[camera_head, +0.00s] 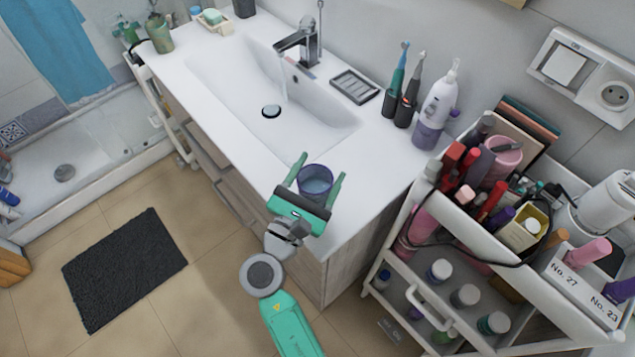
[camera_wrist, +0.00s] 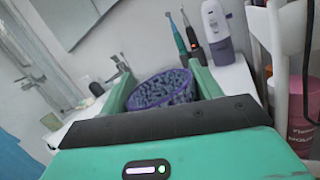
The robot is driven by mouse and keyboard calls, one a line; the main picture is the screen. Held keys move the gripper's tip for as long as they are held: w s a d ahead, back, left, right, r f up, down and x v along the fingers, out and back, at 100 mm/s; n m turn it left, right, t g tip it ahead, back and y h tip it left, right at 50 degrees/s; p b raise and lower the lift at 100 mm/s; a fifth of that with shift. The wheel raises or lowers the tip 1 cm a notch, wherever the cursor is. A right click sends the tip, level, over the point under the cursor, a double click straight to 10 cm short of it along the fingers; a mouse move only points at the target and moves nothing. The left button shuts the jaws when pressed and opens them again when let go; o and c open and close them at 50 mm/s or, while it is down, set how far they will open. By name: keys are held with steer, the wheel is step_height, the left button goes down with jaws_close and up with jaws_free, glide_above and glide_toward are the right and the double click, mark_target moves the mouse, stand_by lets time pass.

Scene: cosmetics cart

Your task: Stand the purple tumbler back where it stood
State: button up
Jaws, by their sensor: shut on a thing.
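The purple tumbler (camera_head: 315,181) is between the two green fingers of my gripper (camera_head: 318,178). It is over the front part of the white washbasin counter (camera_head: 385,160), right of the basin. I look into its open top in the head view; whether its base touches the counter is hidden. In the wrist view the tumbler (camera_wrist: 160,90) shows its speckled purple side and rim between the fingers of my gripper (camera_wrist: 163,85). My gripper is shut on it.
Water runs from the tap (camera_head: 303,42) into the basin (camera_head: 250,90). A soap dish (camera_head: 355,86), two electric toothbrushes (camera_head: 402,100) and a white-purple bottle (camera_head: 436,108) stand along the back. A crowded cosmetics cart (camera_head: 450,235) stands close on the right.

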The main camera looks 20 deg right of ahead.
mark_target(322, 176)
steer(key=shift+f+b, duration=0.55)
steer(key=shift+f, duration=1.2)
steer(key=shift+f, duration=0.15)
steer(key=o, duration=1.5)
steer(key=shift+a, duration=0.2)
steer(key=v, duration=1.1)
steer(key=shift+s+a, duration=0.2)
steer(key=shift+a, duration=0.05)
